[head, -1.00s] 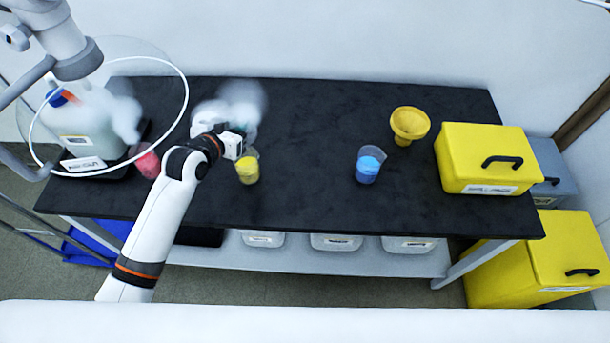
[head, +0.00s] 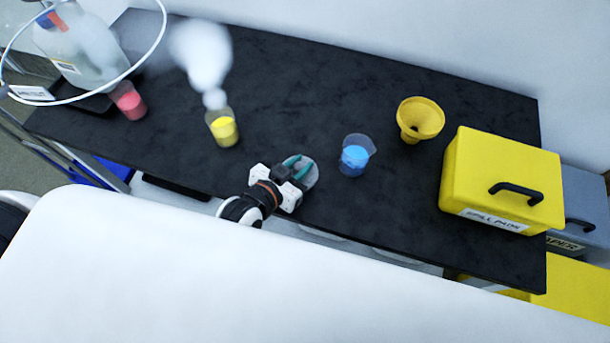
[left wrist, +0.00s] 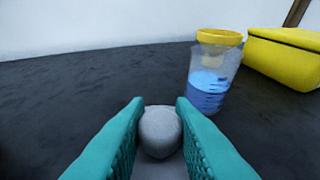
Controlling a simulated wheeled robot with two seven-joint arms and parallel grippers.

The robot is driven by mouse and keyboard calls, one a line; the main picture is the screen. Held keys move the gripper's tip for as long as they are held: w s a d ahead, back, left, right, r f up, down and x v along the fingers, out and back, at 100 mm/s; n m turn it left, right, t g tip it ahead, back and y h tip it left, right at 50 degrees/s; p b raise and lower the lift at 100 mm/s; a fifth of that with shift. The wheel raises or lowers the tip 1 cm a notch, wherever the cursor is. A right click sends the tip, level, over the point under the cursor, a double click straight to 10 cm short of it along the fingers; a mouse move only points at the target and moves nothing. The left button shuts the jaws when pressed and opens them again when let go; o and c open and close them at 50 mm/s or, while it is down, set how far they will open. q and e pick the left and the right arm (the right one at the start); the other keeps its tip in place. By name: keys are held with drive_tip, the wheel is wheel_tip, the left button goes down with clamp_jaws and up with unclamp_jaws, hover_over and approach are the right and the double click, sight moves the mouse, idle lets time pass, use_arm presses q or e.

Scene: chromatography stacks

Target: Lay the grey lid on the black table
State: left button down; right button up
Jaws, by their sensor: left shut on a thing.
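The grey lid (head: 307,172) is a round disc held at my left gripper (head: 297,168), near the front edge of the black table (head: 280,105). In the left wrist view, the lid's rounded grey knob (left wrist: 160,132) sits between the two teal fingers of the left gripper (left wrist: 158,125). The gripper is shut on it. The lid looks close to the tabletop; I cannot tell whether it touches. Much of the lid is hidden by the fingers. My right gripper is not in view.
A beaker of blue liquid (head: 355,158) stands just right of the lid. A yellow funnel (head: 420,120) and a yellow spill box (head: 500,180) stand farther right. Beakers with yellow (head: 223,130) and red (head: 130,103) contents stand left. White vapour (head: 200,55) hangs above the yellow beaker. The middle back of the table is clear.

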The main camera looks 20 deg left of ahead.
use_arm(q)
drive_tip(key=shift+f, duration=0.9)
wheel_tip(320, 180, down, 3)
drive_tip(key=shift+d+r, duration=0.15)
drive_tip(key=shift+r, duration=0.05)
drive_tip(key=shift+f, duration=0.4)
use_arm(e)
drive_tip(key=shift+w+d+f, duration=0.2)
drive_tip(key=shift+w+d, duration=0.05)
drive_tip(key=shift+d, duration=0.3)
use_arm(q)
drive_tip(key=shift+f, duration=0.1)
drive_tip(key=c, duration=1.2)
unclamp_jaws()
drive_tip(key=shift+c, duration=0.2)
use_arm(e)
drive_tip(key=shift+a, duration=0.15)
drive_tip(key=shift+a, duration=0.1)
